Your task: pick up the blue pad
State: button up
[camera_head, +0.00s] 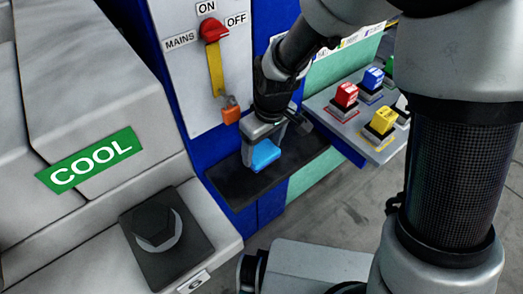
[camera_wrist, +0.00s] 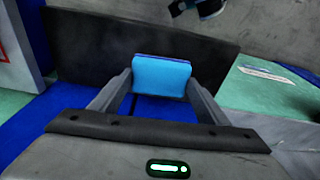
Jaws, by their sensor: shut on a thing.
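The blue pad (camera_head: 265,155) is a light-blue block held at the end of my gripper (camera_head: 268,143), over or on a black shelf (camera_head: 232,184) on the blue machine. In the wrist view the pad (camera_wrist: 161,77) sits between the two fingers of my gripper (camera_wrist: 160,85), which are shut on it from either side. The black shelf (camera_wrist: 90,45) lies behind and below it there. I cannot tell whether the pad touches the shelf.
A red mains switch (camera_head: 215,29) with an orange padlock (camera_head: 230,110) is on the panel above left. A black hex bolt (camera_head: 157,227) sits at the lower left.

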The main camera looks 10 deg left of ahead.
aim_at(263, 153)
notch_tip(263, 153, up, 4)
jog(key=shift+f+p, duration=0.15)
jog(key=shift+p, duration=0.2)
jog(key=shift+s+d, duration=0.35)
jog(key=shift+d, duration=0.1)
jog(key=s+d+b, duration=0.7)
jog(key=s+d, duration=0.4)
jog(key=d, duration=0.2)
jog(key=shift+s+d, duration=0.35)
jog(key=shift+s, duration=0.05)
